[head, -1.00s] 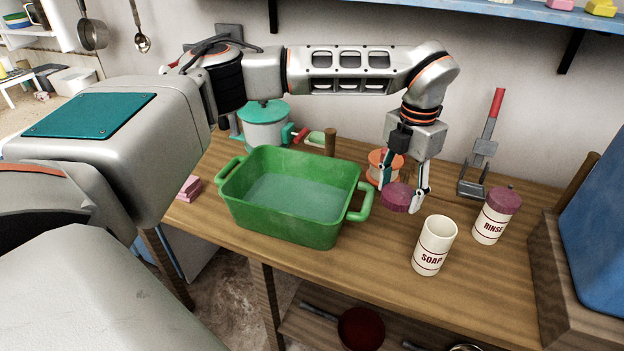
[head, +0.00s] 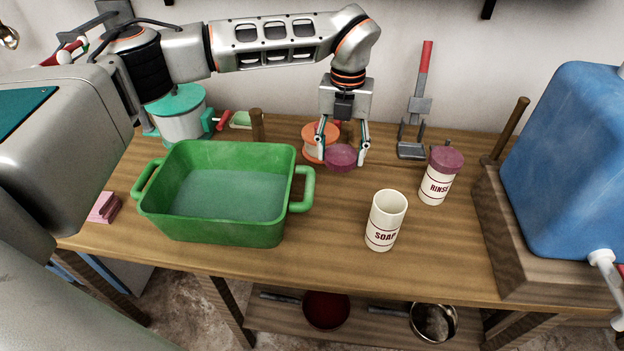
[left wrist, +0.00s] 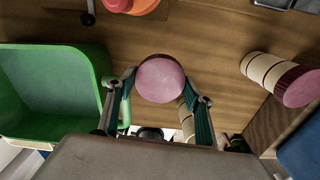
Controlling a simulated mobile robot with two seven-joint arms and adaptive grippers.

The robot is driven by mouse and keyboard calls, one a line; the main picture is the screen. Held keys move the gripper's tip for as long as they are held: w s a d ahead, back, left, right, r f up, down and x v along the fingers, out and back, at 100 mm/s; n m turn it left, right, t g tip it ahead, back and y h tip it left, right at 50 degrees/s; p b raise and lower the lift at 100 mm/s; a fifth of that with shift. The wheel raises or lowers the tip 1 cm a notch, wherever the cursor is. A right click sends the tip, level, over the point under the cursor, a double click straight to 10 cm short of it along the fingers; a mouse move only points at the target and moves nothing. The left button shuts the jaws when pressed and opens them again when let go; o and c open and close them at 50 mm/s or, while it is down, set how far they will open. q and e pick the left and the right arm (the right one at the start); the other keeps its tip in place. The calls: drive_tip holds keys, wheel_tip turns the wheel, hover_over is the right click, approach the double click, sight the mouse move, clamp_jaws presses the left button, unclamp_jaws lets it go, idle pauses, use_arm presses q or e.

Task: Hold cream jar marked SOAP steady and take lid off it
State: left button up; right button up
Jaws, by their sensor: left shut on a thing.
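The cream jar marked SOAP (head: 384,222) stands upright and open on the wooden counter, right of the green basin. Its mouth shows with no lid on it. My left gripper (head: 342,162) points down behind and left of the jar, shut on the round purple lid (head: 341,154). In the left wrist view the lid (left wrist: 160,78) sits flat between the two fingertips, and the SOAP jar (left wrist: 187,122) is mostly hidden behind a finger. I cannot tell whether the lid touches the counter. No gripper is on the jar. My right gripper is out of view.
A lidded RINSE jar (head: 436,182) stands right of the SOAP jar. The green basin (head: 205,226) is at left, an orange round object (head: 312,142) is close behind the lid, and a blue container (head: 570,165) is at right. Counter around the SOAP jar is clear.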

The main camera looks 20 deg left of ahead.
use_arm(q)
approach(322, 192)
drive_tip(key=d+f, duration=0.2)
drive_tip(key=f, duration=0.1)
drive_tip(key=w+d+f, duration=0.1)
drive_tip(key=f, duration=0.1)
drive_tip(key=shift+d+f, duration=0.15)
drive_tip(key=shift+d, duration=0.2)
drive_tip(key=a, duration=0.2)
drive_tip(key=s+a, duration=0.1)
drive_tip(key=a, duration=0.1)
drive_tip(key=shift+f, duration=0.6)
drive_tip(key=shift+w+d, duration=0.1)
drive_tip(key=shift+f, duration=0.2)
drive_tip(key=o, duration=1)
drive_tip(key=shift+c, duration=0.2)
drive_tip(key=shift+r, duration=0.1)
